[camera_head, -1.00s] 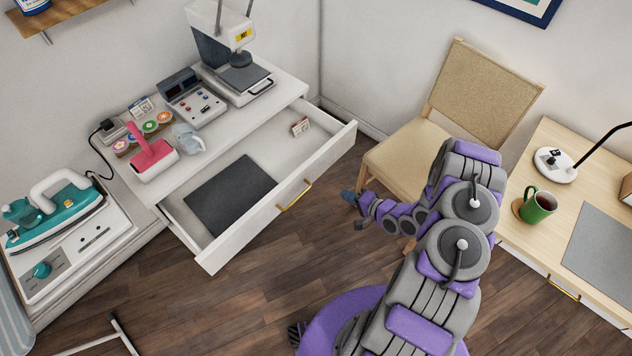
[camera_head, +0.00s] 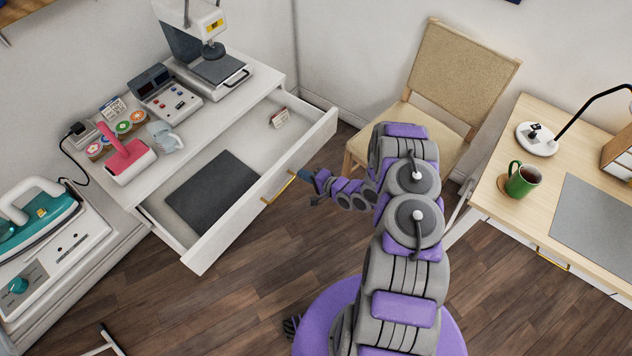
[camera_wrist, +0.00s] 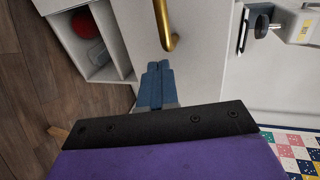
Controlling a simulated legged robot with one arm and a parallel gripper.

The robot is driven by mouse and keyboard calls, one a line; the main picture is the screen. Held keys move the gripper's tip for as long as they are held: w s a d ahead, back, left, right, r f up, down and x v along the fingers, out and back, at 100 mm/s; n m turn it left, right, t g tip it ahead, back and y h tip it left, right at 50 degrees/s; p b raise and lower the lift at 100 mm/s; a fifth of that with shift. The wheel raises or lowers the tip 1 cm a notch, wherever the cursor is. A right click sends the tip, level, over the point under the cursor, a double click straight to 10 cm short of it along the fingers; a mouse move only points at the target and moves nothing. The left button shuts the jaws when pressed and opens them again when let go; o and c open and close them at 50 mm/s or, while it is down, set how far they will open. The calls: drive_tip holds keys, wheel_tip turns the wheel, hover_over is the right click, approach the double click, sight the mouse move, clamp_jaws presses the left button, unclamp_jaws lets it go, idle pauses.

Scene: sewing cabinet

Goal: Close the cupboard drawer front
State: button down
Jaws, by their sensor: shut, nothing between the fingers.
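The white cupboard drawer front (camera_head: 232,217) stands pulled well out from the cabinet, with a brass bar handle (camera_head: 278,187) on it. Inside the open drawer are a dark grey mat (camera_head: 212,192) and a small card-like item (camera_head: 279,117). My gripper (camera_head: 305,175) is just in front of the drawer front, close to the right end of the handle. In the wrist view, the blue fingertips (camera_wrist: 154,84) of my gripper are together and empty, close to the end of the brass handle (camera_wrist: 164,28). I cannot tell whether they touch the drawer front.
The cabinet top holds a heat press (camera_head: 208,62), a control box (camera_head: 166,92), and a pink-handled tool (camera_head: 124,160). A chair (camera_head: 455,75) and a desk with a green mug (camera_head: 521,180) stand at right. Wooden floor (camera_head: 225,300) is free before the drawer.

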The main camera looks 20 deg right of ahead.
drive_tip(key=shift+w+a, duration=0.7)
drive_tip(key=shift+w, duration=0.35)
drive_tip(key=shift+a, duration=0.1)
